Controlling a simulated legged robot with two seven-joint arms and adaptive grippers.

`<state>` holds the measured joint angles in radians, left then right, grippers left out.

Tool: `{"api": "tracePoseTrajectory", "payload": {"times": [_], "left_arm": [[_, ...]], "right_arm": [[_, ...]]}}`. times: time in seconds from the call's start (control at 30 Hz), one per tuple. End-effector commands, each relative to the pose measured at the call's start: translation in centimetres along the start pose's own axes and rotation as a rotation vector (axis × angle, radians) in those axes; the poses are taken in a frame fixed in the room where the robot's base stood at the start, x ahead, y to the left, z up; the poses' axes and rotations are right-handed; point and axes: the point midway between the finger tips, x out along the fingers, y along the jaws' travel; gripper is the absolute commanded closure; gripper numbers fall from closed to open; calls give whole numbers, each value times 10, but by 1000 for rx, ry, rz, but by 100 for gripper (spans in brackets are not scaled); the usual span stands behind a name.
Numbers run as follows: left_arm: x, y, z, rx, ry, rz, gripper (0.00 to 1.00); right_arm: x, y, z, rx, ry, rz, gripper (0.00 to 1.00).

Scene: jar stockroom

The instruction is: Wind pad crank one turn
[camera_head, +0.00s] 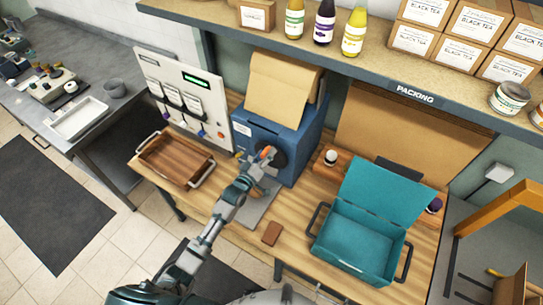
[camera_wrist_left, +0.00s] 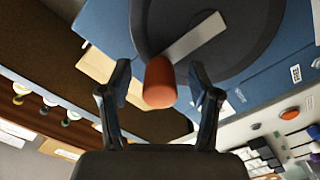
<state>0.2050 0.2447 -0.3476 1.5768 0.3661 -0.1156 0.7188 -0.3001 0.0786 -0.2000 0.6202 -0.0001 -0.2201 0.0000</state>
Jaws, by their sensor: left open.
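The pad machine is a blue box (camera_head: 303,128) on the wooden bench, with brown paper (camera_head: 280,88) rising from its top. Its crank has an orange knob (camera_head: 266,152) on the front; in the left wrist view the knob (camera_wrist_left: 159,82) sits at the end of a pale flat crank arm (camera_wrist_left: 195,38) over a dark round disc (camera_wrist_left: 245,35). My left gripper (camera_wrist_left: 159,72) is open, with one finger on each side of the knob and a visible gap on both sides. In the head view my left gripper (camera_head: 262,163) is at the crank, partly hiding the disc. My right gripper is out of view.
A wooden tray (camera_head: 140,161) and a white panel (camera_head: 203,122) stand left of the machine. An open teal box (camera_head: 352,264) is at right, a small brown block (camera_head: 272,233) in front. A shelf (camera_head: 445,98) with bottles and tea boxes runs above.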

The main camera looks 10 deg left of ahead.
Motion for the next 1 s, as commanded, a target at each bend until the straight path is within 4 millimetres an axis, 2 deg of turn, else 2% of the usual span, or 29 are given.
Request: {"api": "tracePoseTrajectory", "payload": {"times": [0.8, 1.0], "left_arm": [[-83, -1, 1, 0, -2, -2, 38], [-90, -1, 0, 0, -1, -1, 38]], "right_arm": [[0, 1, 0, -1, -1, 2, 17], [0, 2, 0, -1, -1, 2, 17]]}}
